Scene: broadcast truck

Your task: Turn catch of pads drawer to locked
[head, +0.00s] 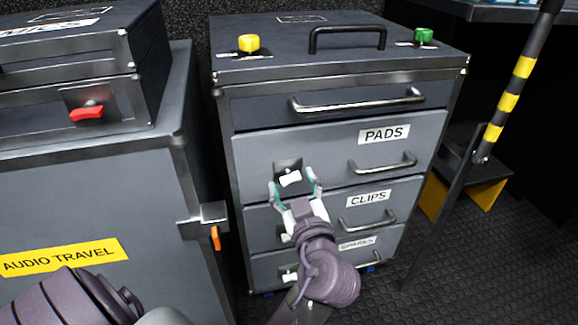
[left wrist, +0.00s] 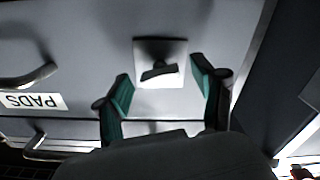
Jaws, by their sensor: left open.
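The pads drawer (head: 340,145) is the grey drawer labelled PADS in the cabinet, and it looks closed. Its catch (head: 290,178) is a small white lever on a dark plate at the drawer's lower left, lying nearly level with its right end slightly raised. My left gripper (head: 294,185) is open in front of the catch, one finger on each side. In the left wrist view, upside down, the catch (left wrist: 159,71) shows dark on a square plate between the open left gripper's fingertips (left wrist: 163,82). I cannot tell whether they touch it. My right gripper is not in view.
Below are the clips drawer (head: 390,202) and sparks drawer, their catches partly behind my arm. A bar handle (head: 385,163) is on the pads drawer's right. An audio travel case (head: 90,215) stands close on the left. A striped pole (head: 508,95) is at right.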

